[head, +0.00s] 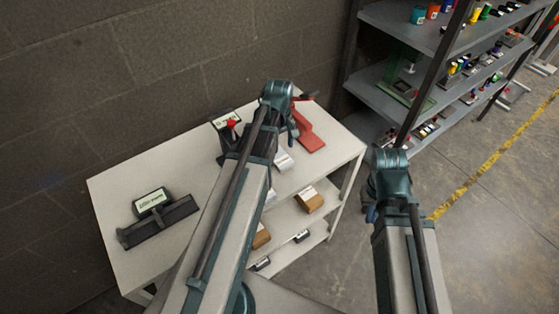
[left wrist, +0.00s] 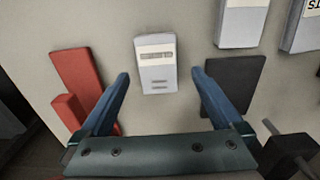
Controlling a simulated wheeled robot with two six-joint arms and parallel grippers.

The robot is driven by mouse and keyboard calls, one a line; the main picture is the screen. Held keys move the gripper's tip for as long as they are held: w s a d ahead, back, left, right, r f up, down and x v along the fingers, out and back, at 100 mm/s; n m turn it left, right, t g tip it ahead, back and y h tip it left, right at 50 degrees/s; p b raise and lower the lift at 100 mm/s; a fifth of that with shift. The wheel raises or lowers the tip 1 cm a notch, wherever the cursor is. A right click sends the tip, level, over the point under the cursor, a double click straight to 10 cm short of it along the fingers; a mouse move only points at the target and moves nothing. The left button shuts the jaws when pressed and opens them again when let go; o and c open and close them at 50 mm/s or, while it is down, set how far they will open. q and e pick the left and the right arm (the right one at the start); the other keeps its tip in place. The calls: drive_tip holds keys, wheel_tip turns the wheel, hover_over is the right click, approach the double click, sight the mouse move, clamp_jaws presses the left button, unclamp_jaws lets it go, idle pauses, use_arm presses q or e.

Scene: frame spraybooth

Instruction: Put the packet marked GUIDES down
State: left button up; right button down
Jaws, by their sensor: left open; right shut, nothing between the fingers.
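A small white packet (left wrist: 156,78) with a grey label strip lies on the bench top in the left wrist view. Its print is too blurred to read, so I cannot tell whether it says GUIDES. My left gripper (left wrist: 160,75) is open, with a blue finger on either side of this packet and clear of it. In the head view my left gripper (head: 291,133) is over the right part of the bench, beside a white packet (head: 284,161). My right gripper (head: 370,213) hangs empty and shut to the right of the bench, mostly hidden by its wrist.
The bench (head: 115,190) also carries a red tool (head: 311,138), a black stand (head: 222,119) and a dark holder with a label (head: 158,221). Brown boxes (head: 309,199) sit on its lower shelf. More white packets (left wrist: 241,22) lie nearby. A grey rack (head: 395,25) stands behind right.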

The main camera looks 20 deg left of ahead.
sight(280, 157)
use_arm(q)
drive_tip(key=f+b, duration=0.4)
drive_tip(key=f, duration=0.1)
drive_tip(key=shift+w+d+b, duration=0.1)
drive_tip(key=shift+w+b, duration=0.1)
drive_tip(key=shift+b, duration=0.1)
drive_tip(key=c, duration=1.5)
drive_tip(key=shift+o, duration=0.2)
drive_tip(key=shift+r+p, duration=0.25)
drive_tip(key=shift+p, duration=0.05)
